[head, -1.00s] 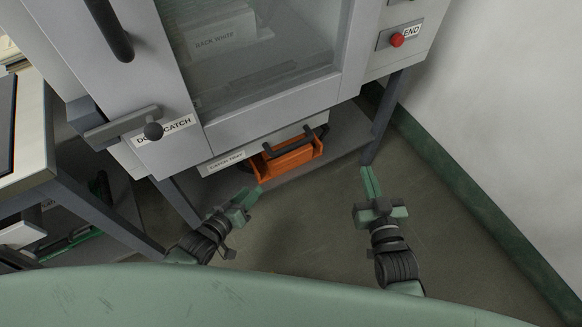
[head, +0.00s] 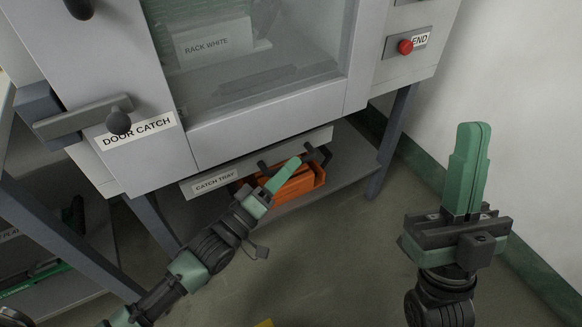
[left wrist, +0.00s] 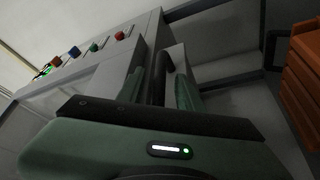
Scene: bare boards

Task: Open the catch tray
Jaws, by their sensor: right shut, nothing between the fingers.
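The catch tray (head: 192,190) is a low grey drawer front with a "CATCH TRAY" label, under the cabinet. Its dark bar handle (head: 310,151) sticks out from the front; my left gripper hides part of it. My left gripper (head: 294,164) is at this handle in the head view. In the left wrist view its green fingers (left wrist: 160,92) stand apart, with the dark handle bar (left wrist: 158,72) between them. I cannot tell whether either finger touches the bar. My right gripper (head: 474,128) is shut and empty, well to the right of the tray.
An orange crate (head: 308,184) sits on the shelf below the tray, close to my left gripper. Cabinet legs (head: 392,140) flank the shelf. A door catch lever (head: 75,122) and a red END button (head: 405,47) are on the cabinet. Bare floor (head: 330,260) lies in front.

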